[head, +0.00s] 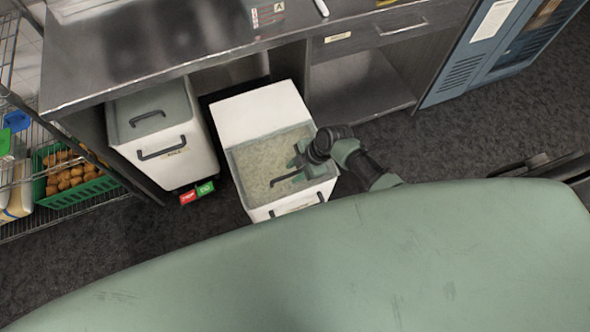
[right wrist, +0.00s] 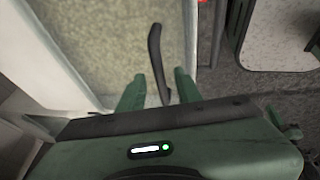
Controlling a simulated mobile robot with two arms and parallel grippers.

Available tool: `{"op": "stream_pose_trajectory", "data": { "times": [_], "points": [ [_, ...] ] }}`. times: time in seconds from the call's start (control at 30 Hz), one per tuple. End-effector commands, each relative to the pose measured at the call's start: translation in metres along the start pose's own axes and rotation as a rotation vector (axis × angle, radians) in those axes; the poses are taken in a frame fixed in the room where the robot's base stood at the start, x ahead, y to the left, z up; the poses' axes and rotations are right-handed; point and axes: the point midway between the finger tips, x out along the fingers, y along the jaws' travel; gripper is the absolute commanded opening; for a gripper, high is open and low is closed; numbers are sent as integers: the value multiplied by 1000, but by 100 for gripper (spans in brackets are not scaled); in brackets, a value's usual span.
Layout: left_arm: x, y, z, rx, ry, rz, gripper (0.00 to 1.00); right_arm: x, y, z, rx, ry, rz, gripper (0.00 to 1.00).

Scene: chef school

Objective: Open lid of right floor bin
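The right floor bin (head: 262,113) is a white box standing out in front of the counter, with a white rear top. Its clear front lid (head: 250,160) looks flat and shut, with pale grainy contents showing through. A dark lid handle (head: 286,178) sits on the lid. My right gripper (head: 298,162) is over the lid at the handle. In the right wrist view its two green fingers (right wrist: 158,92) are apart, with the near end of the handle (right wrist: 154,50) between them; whether they touch it is unclear. My left gripper is not in view.
A second white bin (head: 178,155) with a handled lid stands left under the steel counter (head: 150,45). A wire shelf with a green crate (head: 75,193) is at far left. A blue cabinet (head: 480,60) stands at upper right. Dark floor (head: 440,140) is clear to the right.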

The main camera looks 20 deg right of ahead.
Motion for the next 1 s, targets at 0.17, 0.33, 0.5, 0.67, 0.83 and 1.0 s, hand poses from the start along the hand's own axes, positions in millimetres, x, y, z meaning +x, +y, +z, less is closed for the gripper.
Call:
{"op": "stream_pose_trajectory", "data": {
  "times": [0.17,0.33,0.5,0.67,0.83,1.0],
  "points": [
    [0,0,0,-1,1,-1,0,0,0,0,0,0,0,20],
    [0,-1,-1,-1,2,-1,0,0,0,0,1,0,0,0],
    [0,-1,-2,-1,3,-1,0,0,0,0,1,0,0,0],
    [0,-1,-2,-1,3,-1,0,0,0,0,1,0,0,0],
    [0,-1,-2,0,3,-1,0,0,0,0,1,0,0,0],
    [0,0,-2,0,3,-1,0,0,0,0,1,0,0,0]
  ]
}}
